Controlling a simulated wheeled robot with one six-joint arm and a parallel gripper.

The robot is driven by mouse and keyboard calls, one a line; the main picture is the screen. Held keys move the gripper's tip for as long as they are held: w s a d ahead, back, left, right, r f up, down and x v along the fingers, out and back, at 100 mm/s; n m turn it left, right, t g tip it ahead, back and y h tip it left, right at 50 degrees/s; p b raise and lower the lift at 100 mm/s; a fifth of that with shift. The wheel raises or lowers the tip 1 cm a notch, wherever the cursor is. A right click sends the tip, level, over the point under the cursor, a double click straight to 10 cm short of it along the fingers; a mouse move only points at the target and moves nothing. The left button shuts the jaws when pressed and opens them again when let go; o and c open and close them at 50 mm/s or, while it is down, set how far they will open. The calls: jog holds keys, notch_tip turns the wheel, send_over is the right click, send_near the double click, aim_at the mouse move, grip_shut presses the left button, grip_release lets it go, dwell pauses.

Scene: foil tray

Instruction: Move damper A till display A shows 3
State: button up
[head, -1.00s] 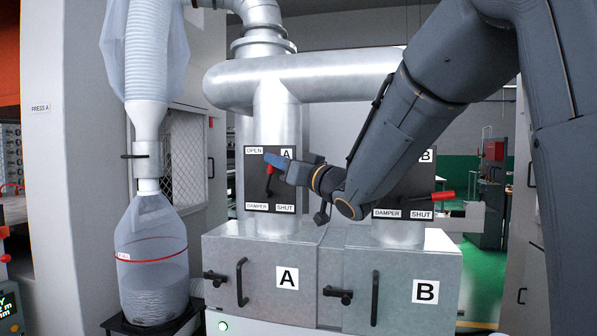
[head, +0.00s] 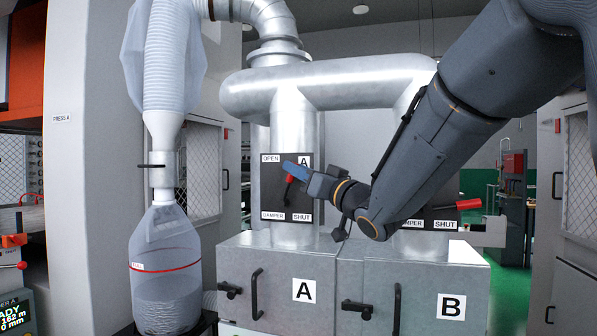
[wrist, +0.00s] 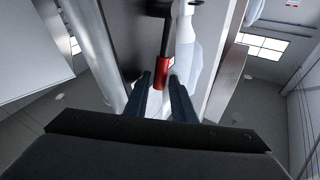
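Damper A's dark panel (head: 304,207), marked OPEN at top left and SHUT at bottom right, is on the left vertical duct. Its lever has a red handle (head: 289,180) and points up, tilted slightly right. My gripper (head: 290,166) is at the handle and hides part of it. In the wrist view the red handle (wrist: 162,74) lies between the tips of my two fingers (wrist: 161,83); whether they grip it is unclear. A screen (head: 12,310) at the lower left is cut off, showing "152 m" and "0 mm"; I cannot tell whether it is display A.
Damper B's red handle (head: 468,204) points right, behind my arm. Metal box A (head: 275,285) and box B (head: 425,285), with black handles, are below the ducts. A clear collecting bag (head: 165,285) hangs at the left, under a ribbed hose (head: 172,60).

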jog(key=b+v, duration=0.2)
jog(key=v, duration=0.5)
jog(key=shift+s+d, duration=0.2)
jog(key=shift+s, duration=0.05)
